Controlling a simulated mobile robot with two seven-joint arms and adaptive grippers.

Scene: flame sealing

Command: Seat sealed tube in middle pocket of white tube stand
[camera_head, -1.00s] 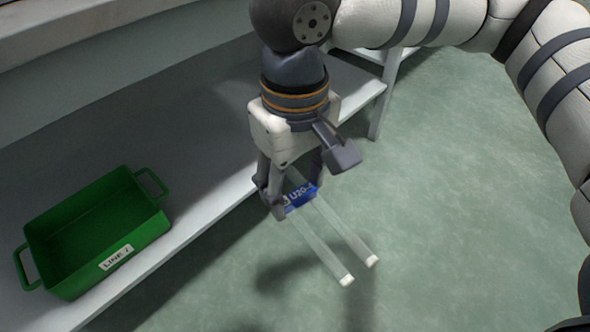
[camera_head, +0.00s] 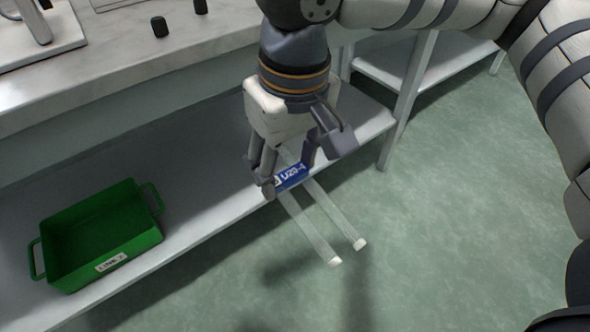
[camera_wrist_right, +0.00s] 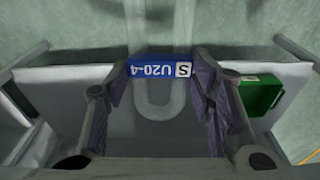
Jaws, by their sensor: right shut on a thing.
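The sealed tube is a clear glass U-tube (camera_head: 318,217) with two parallel legs and pale ends. It bears a blue label (camera_head: 291,178) reading U20-4. My right gripper (camera_head: 288,180) is shut on the tube at the label. It holds the tube in the air, legs slanting down to the right, in front of the lower shelf and over the floor. In the right wrist view the label (camera_wrist_right: 160,69) lies between the fingers, with the tube's bend (camera_wrist_right: 160,113) nearer the palm. I cannot make out the white tube stand. My left gripper is out of view.
A green bin (camera_head: 100,240) with a "LINE" tag stands on the grey lower shelf (camera_head: 200,200). Above it is a pale worktop (camera_head: 120,70) with a white board and small black pieces (camera_head: 159,26). The floor (camera_head: 460,200) at right is clear.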

